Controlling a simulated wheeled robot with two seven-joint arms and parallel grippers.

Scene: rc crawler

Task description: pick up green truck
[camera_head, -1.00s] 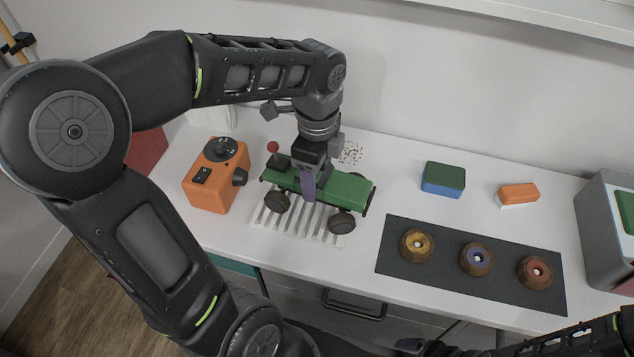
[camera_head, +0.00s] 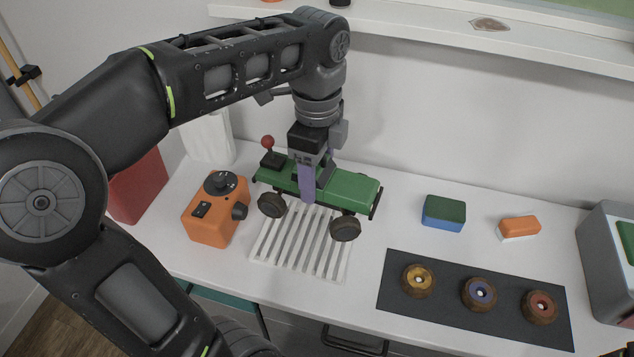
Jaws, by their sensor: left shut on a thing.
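The green truck (camera_head: 349,190) with brown wheels is in the middle of the head view, over the back part of a white slatted rack (camera_head: 300,252). My left gripper (camera_head: 318,190) comes down from above and is shut on the truck's body near its middle. The truck appears level and seems lifted a little off the rack, though the gap is hard to judge. The far gripper finger is partly hidden by the truck.
An orange box with black knobs (camera_head: 214,211) stands close left of the truck. To the right are a green-blue sponge (camera_head: 444,213), an orange-white block (camera_head: 518,228), a dark mat (camera_head: 393,306) with three wheels, and a grey machine (camera_head: 606,262). A wall stands close behind.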

